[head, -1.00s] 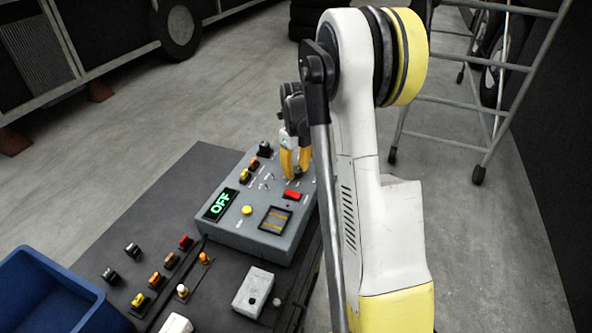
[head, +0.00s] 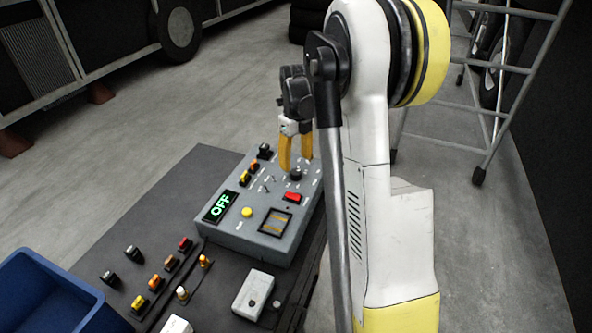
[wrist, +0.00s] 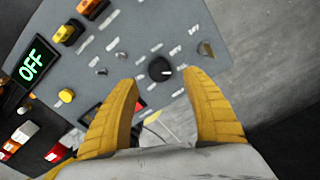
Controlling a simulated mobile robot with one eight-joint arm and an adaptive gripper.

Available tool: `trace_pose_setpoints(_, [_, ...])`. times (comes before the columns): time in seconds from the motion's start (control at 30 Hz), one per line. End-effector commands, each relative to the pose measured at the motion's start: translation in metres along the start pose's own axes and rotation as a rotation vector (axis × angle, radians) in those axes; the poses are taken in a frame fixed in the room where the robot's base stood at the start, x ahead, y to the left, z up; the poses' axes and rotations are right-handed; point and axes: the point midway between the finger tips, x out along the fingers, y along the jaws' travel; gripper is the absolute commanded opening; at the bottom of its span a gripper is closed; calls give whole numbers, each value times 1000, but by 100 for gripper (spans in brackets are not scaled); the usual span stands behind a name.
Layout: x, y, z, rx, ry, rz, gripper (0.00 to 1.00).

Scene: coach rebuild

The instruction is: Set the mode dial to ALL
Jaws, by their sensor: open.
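The mode dial (head: 295,174) appears to be the round black knob on the grey control panel (head: 232,236). It also shows in the wrist view (wrist: 160,69), with a white pointer mark toward the right of that picture and white labels around it, too small to read. The display (head: 220,206) on the panel shows OFF in green. My gripper (head: 296,161) points down just above the dial, with its yellow fingers spread. In the wrist view the dial lies between and slightly beyond the two fingertips (wrist: 161,80), clear of both.
Small toggle switches (head: 268,183), a red switch (head: 292,197) and a yellow button (head: 246,212) share the panel. Loose coloured knobs lie on the dark bench, with a grey box (head: 253,292) in front and a blue bin (head: 45,295) at left.

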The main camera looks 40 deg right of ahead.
Motion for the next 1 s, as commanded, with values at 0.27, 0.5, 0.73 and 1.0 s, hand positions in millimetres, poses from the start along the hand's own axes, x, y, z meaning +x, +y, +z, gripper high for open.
trace_pose_setpoints(0.27, [-55, 0, 0, 0, 0, 0, 56])
trace_pose_setpoints(0.5, [-70, 0, 0, 0, 0, 0, 56])
trace_pose_setpoints(0.73, [-69, 0, 0, 0, 0, 0, 56])
trace_pose_setpoints(1.0, [-70, 1, 0, -4, -1, 0, 56])
